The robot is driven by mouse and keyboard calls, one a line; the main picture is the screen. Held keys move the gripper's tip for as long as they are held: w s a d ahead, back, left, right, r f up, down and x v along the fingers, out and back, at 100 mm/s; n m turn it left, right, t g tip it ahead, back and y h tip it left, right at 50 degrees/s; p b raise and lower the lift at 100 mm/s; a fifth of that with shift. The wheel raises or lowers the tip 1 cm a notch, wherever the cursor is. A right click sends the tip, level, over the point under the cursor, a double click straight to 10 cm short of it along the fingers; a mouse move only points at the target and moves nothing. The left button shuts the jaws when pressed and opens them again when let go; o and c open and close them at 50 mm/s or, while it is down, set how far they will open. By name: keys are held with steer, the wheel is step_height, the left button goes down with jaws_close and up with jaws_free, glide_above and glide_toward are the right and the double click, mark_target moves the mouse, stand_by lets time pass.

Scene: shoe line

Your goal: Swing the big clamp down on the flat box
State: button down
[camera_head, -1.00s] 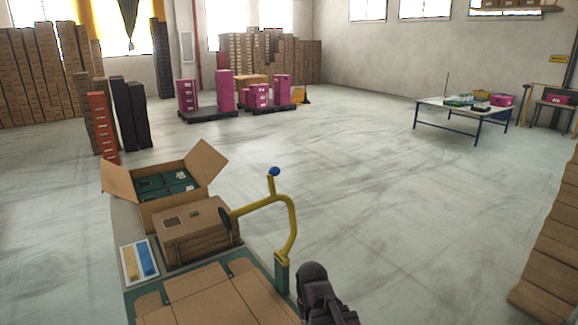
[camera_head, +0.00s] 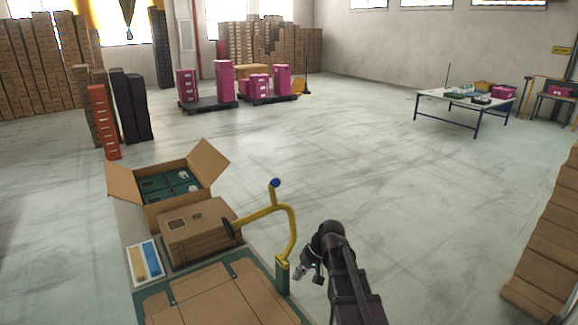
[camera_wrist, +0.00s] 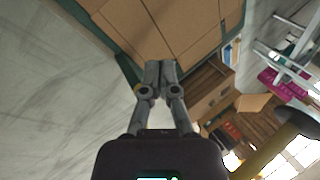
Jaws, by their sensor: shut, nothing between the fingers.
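The big clamp (camera_head: 292,230) is a yellow bent tube on a short post at the right edge of a green board (camera_head: 153,304). It is raised, with a blue knob (camera_head: 275,183) on top and a dark round pad (camera_head: 228,229) at its left end. The flat box (camera_head: 225,297) is a brown unfolded cardboard sheet lying on the board; it also shows in the wrist view (camera_wrist: 135,30). My gripper (camera_head: 300,271) is just right of the clamp post, apart from the knob. In the wrist view its fingers (camera_wrist: 160,66) are together and empty. Part of the yellow tube (camera_wrist: 262,152) shows there at lower right.
Behind the flat box are a brown carton stack (camera_head: 195,238), an open carton (camera_head: 170,190) with green boxes, and a small tray (camera_head: 145,262) with yellow and blue strips. Open floor lies right of the board. A table (camera_head: 465,108) stands far off.

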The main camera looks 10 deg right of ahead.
steer(key=w+d+r+t+y+p, duration=0.1)
steer(key=w+d+r+y+p, duration=0.1)
steer(key=w+d+r+p, duration=0.2)
steer(key=w+d+r+m+t+y+p, duration=0.1)
steer(key=w+d+r+t+y+p, duration=0.1)
steer(key=w+r, duration=0.5)
steer(key=w+d+r+t+y+p, duration=0.2)
steer(key=w+d+r+y+p, duration=0.2)
steer(key=r, duration=1.1)
steer(key=w+d+p, duration=0.2)
steer(key=d+p, duration=0.1)
steer(key=shift+w+r+m, duration=0.25)
steer(key=shift+w+m, duration=0.05)
steer(key=shift+a, duration=0.15)
steer(key=s+b+x, duration=0.2)
steer(key=b+x, duration=0.1)
steer(key=x, duration=0.9)
steer(key=shift+a+f, duration=0.35)
steer(key=shift+a, duration=0.35)
steer(key=shift+a, duration=0.15)
